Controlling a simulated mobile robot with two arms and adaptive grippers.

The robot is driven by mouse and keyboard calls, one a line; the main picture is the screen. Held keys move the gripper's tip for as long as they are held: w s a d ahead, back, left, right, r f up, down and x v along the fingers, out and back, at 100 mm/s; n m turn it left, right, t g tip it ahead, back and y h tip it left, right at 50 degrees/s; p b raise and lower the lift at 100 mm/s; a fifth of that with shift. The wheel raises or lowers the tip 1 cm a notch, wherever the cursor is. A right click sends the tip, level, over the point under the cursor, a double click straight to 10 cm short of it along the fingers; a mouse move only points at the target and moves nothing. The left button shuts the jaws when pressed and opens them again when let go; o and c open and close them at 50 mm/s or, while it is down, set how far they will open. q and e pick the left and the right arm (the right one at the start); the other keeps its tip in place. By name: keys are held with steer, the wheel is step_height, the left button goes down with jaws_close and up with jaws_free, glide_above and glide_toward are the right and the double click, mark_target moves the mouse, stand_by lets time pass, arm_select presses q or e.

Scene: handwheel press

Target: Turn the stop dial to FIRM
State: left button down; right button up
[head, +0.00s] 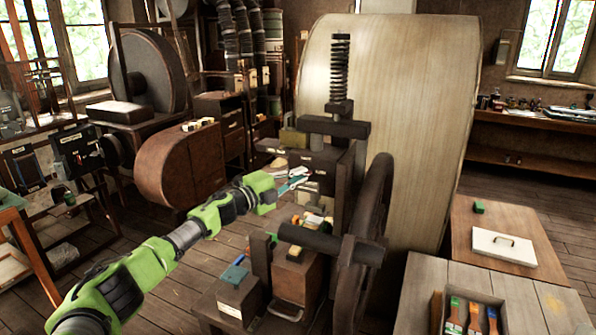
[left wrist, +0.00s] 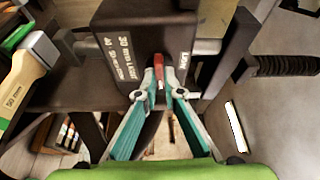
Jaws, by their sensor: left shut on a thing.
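In the left wrist view, a dark box (left wrist: 125,35) carries white lettering on its face, too blurred to read surely. Its dial shows as a small red pointer (left wrist: 158,67), pointing towards the top of the picture between the lettering. My left gripper (left wrist: 160,85) has its teal fingertips shut on either side of this red pointer. In the head view my left gripper (head: 294,183) reaches to the left side of the dark press (head: 346,165); the dial itself cannot be made out there. My right gripper is not in view.
The press's handwheel (head: 375,230) and a dark horizontal bar (head: 318,238) stand close right of and below my left gripper. A large pale drum (head: 410,120) stands behind.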

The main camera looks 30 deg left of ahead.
arm_select(q)
steer(key=shift+f+m, duration=0.1)
steer(key=shift+m, duration=0.3)
steer(key=c, duration=2.2)
jaws_free()
steer(key=shift+o, duration=0.2)
steer(key=v, duration=1.2)
steer(key=shift+r, duration=0.2)
steer(key=shift+d+f, duration=0.1)
